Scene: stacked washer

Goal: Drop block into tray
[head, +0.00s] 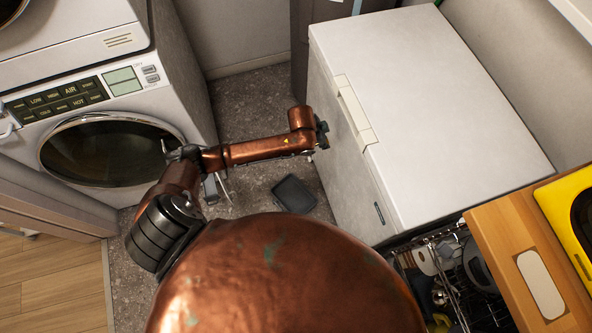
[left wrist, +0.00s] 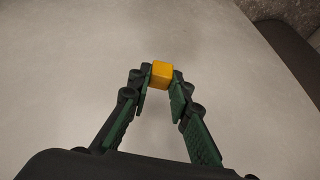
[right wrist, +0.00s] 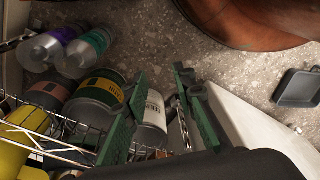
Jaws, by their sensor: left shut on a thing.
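A small yellow block (left wrist: 162,71) is held between the fingertips of my left gripper (left wrist: 162,78) in the left wrist view, with a pale surface behind it. In the head view my left arm reaches across to the right, and its dark gripper end (head: 322,133) is close to the side of the white chest; the block cannot be made out there. A dark grey tray (head: 294,194) lies on the floor below the arm. It also shows at the right of the right wrist view (right wrist: 297,88), looking empty. My right gripper (right wrist: 160,76) is open and empty, apart from the tray.
The white chest (head: 430,90) stands right of the tray. A stacked washer (head: 110,140) stands at the left. A wire rack with cans and bottles (right wrist: 95,95) is under the right gripper. A wooden top with a yellow item (head: 570,215) is at the right. Speckled floor (head: 250,100) is clear around the tray.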

